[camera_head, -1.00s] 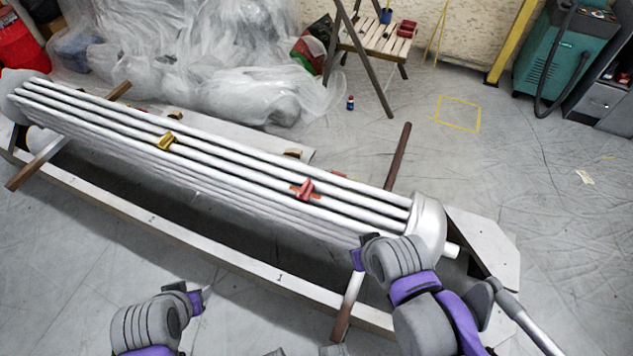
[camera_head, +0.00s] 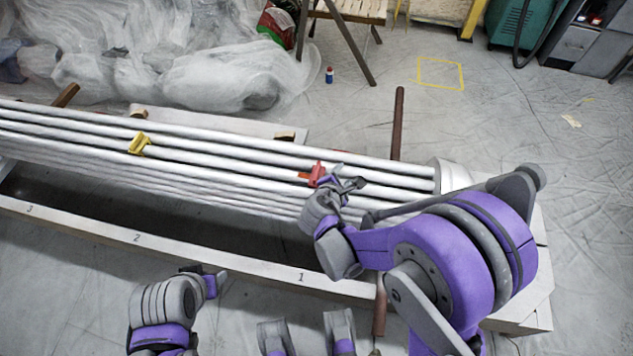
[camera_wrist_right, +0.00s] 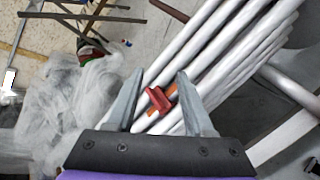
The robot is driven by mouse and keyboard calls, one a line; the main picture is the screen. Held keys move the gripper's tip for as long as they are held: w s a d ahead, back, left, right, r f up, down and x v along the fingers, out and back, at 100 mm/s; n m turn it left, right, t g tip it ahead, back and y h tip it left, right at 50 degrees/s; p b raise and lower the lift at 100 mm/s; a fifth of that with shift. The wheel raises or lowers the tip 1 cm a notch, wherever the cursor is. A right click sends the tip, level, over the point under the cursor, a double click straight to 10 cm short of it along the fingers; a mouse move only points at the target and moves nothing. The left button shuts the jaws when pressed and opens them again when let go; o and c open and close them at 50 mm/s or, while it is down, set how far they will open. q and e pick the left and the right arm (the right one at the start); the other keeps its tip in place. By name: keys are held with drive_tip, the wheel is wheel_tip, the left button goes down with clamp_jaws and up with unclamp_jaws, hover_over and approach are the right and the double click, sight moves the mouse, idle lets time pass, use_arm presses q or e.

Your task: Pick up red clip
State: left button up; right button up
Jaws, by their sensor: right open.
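The red clip (camera_head: 314,173) sits on the bundle of white pipes (camera_head: 230,160), toward their right end. My right gripper (camera_head: 345,184) is just to the right of the clip in the head view and partly covers it. In the right wrist view the clip (camera_wrist_right: 160,100) shows between the two open fingers (camera_wrist_right: 157,98), with an orange part beside it. I cannot tell whether a finger touches it. My left gripper (camera_head: 208,276) is low in the head view, away from the pipes; its fingers are not clear.
A yellow clip (camera_head: 139,143) sits farther left on the pipes. A long beam with numbers (camera_head: 220,255) runs in front of the pipes. Plastic sheeting (camera_head: 190,70) lies at the back left. Open floor (camera_head: 480,120) is at the right.

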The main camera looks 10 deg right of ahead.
drive_tip(key=w+a+f+n+t+b, duration=0.3)
drive_tip(key=a+f+n, duration=0.3)
drive_tip(key=f, duration=0.4)
drive_tip(key=n+t+b, duration=0.2)
drive_tip(key=n, duration=0.4)
approach(317, 172)
drive_tip(key=f, duration=0.1)
drive_tip(key=shift+w+a+f, duration=0.25)
drive_tip(key=shift+w+f, duration=0.05)
drive_tip(key=shift+f, duration=0.05)
drive_tip(key=x, duration=0.4)
drive_tip(key=shift+w+d, duration=0.15)
drive_tip(key=shift+w, duration=0.1)
drive_tip(key=x, duration=0.5)
drive_tip(key=shift+w+d+r+b, duration=0.15)
drive_tip(key=shift+w+d+b, duration=0.1)
drive_tip(key=shift+d+b, duration=0.15)
use_arm(q)
wheel_tip(317, 172, down, 8)
drive_tip(key=shift+w, duration=0.15)
use_arm(e)
clamp_jaws()
